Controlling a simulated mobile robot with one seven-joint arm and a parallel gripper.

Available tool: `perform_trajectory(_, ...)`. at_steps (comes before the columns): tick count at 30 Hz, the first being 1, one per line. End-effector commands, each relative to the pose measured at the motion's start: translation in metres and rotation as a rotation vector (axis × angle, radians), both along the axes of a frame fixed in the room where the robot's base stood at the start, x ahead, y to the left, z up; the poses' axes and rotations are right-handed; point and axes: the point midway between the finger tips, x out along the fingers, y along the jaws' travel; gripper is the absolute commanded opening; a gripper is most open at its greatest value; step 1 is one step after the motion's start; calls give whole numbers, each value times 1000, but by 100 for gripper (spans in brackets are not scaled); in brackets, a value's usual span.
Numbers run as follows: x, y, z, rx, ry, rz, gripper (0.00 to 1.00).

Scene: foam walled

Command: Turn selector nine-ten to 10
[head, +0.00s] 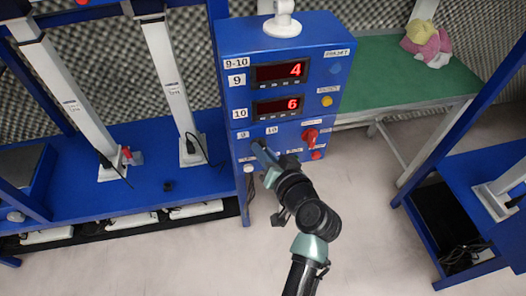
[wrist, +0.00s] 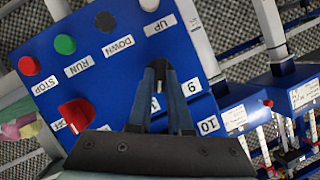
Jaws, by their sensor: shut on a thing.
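The blue control box (head: 225,55) stands in the middle of the head view. The selector nine-ten is on its lower front panel, below the labels 9 (head: 243,134) and 10 (head: 271,130). My gripper (head: 259,149) reaches up to this panel and is shut on the selector. In the wrist view, the fingertips of my gripper (wrist: 160,68) meet at the panel, beside the labels 9 (wrist: 192,86) and 10 (wrist: 208,125). The fingers hide the selector, so I cannot tell which number it points to.
The upper displays read 4 (head: 279,71) and 6 (head: 277,105). A red rotary knob (head: 310,135) is right of my gripper. The wrist view shows a red STOP button (wrist: 28,65), a green button (wrist: 65,44) and a black button (wrist: 105,20). A green table (head: 380,75) stands behind, right.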

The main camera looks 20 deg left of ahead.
Motion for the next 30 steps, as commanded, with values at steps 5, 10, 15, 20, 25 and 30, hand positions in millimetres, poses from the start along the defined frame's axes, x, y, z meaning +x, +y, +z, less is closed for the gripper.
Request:
perform_trajectory(5,0,0,-1,12,9,0,0)
perform_trajectory(10,0,0,-1,12,10,0,0)
perform_trajectory(15,0,0,-1,12,11,0,24)
perform_trajectory(20,0,0,-1,12,9,0,48)
perform_trajectory(25,0,0,0,10,8,0,48)
perform_trajectory(30,-3,-4,1,10,7,-1,48)
